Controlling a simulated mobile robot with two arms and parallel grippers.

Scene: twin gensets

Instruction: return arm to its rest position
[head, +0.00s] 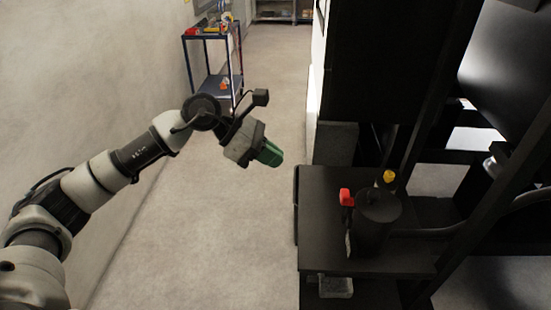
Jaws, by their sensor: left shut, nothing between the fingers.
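My left arm reaches in from the left side of the head view, over the pale floor. My left gripper (268,153), with green fingers, is at the arm's end near the middle of the view. Its fingers are together and hold nothing. It is in open space, apart from the black machine shelf to its right. My right gripper is not in view.
A black shelf (325,230) at the right carries a dark cylinder (377,222), a red handle (346,197) and a yellow cap (389,177). A blue tool cart (213,78) stands by the left wall (85,75). The aisle floor (215,235) is clear.

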